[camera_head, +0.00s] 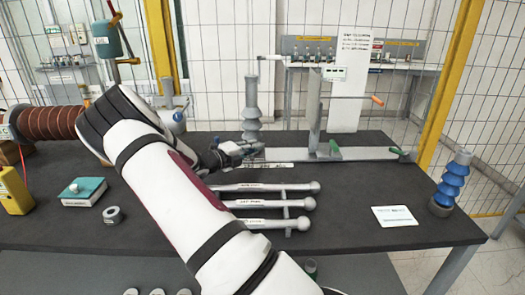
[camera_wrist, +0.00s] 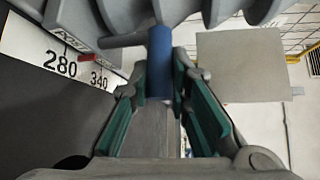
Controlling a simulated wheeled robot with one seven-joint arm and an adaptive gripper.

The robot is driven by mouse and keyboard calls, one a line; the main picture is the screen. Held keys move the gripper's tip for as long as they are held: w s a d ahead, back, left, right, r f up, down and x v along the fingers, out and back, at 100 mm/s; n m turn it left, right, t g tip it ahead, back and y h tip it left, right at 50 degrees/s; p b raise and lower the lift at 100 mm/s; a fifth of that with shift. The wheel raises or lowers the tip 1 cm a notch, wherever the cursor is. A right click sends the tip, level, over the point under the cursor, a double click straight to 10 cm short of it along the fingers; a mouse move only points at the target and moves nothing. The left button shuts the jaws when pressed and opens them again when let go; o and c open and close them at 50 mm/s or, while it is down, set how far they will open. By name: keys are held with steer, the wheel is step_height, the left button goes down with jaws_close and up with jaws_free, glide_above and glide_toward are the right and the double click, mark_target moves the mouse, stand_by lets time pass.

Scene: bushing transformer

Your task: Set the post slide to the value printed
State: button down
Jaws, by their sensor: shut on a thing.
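The post slide carries a grey ribbed post (camera_head: 251,103) upright at the back of the dark table. In the wrist view its blue handle (camera_wrist: 159,62) lies between the green-padded fingers of my gripper (camera_wrist: 160,88), which is shut on it. My gripper also shows beside the post's foot in the head view (camera_head: 232,152). A white scale (camera_wrist: 45,50) reads 280 and 340. A red pointer (camera_wrist: 90,58) lies between these numbers, nearer 280 in the picture. A white card (camera_head: 395,216) lies at the right of the table; its print is too small to read.
A grey upright plate (camera_head: 315,108) stands on the rail right of the post. Several grey rods (camera_head: 265,204) lie in front of my gripper. A blue ribbed insulator (camera_head: 453,180) stands at the right edge. A teal box (camera_head: 84,192) and yellow meter (camera_head: 14,190) are left.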

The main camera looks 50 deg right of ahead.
steer(key=shift+w+a, duration=0.45)
steer(key=shift+w, duration=0.15)
steer(key=c, duration=1.5)
jaws_free()
steer(key=shift+a, duration=0.1)
steer(key=a, duration=0.4)
steer(key=a+r, duration=0.1)
steer(key=a, duration=0.6)
steer(key=shift+w+a+r, duration=0.3)
steer(key=shift+w+a, duration=0.05)
